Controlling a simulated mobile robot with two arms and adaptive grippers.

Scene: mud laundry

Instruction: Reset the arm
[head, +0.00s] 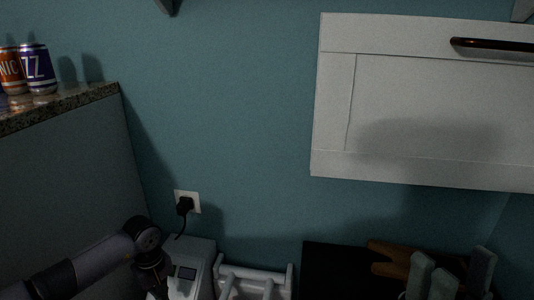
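My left arm comes in from the lower left, with a dark end part (154,274) pointing down in front of a white appliance. The picture's lower edge cuts this part off, and I cannot make out its fingers. My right gripper (456,272) is at the bottom right, seen in part. Its grey finger pads point up and stand apart, with nothing visible held between them. The rest of my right arm is hidden below the frame.
A white cabinet (430,105) with a dark handle hangs at upper right. Two cans (38,68) stand on a stone counter (95,93) at left. Below are a white appliance (203,250), a white rack (252,275), and a brown object (385,252) on a black surface (325,270).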

